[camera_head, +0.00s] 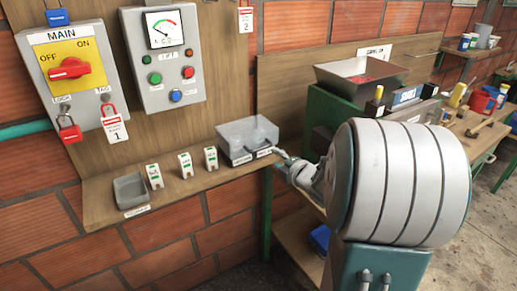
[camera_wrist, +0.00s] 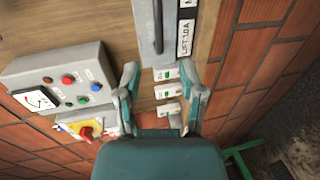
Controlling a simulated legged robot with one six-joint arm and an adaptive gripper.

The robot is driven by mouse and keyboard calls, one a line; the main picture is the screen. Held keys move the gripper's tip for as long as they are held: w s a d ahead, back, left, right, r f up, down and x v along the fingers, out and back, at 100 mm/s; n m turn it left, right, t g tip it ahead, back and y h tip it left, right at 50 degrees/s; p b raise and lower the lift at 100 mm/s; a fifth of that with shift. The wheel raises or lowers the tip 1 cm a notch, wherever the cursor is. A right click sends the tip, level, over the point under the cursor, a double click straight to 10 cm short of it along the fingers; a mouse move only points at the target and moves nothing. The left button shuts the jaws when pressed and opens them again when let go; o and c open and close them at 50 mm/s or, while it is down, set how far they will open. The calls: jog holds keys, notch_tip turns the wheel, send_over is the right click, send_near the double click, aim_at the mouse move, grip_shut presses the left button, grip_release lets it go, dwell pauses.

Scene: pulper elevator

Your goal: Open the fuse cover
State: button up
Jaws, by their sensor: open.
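My gripper (camera_head: 283,162) is just right of the cover's front edge in the head view, partly hidden by my arm. In the wrist view my gripper (camera_wrist: 162,70) is open, its fingers apart with nothing held between them. I cannot tell whether a fingertip touches the cover.
Several white fuses (camera_head: 184,164) stand on the shelf left of the cover, beside a small grey tray (camera_head: 131,190). Above hang a gauge panel (camera_head: 164,60) and a main switch box (camera_head: 68,72) with a red padlock (camera_head: 69,130). A cluttered bench (camera_head: 462,122) stands right.

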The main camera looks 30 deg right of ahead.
aim_at(260, 149)
jog(key=x, duration=0.9)
jog(key=shift+w+f, duration=0.1)
jog(key=shift+w, duration=0.25)
jog(key=shift+c, duration=0.3)
grip_shut()
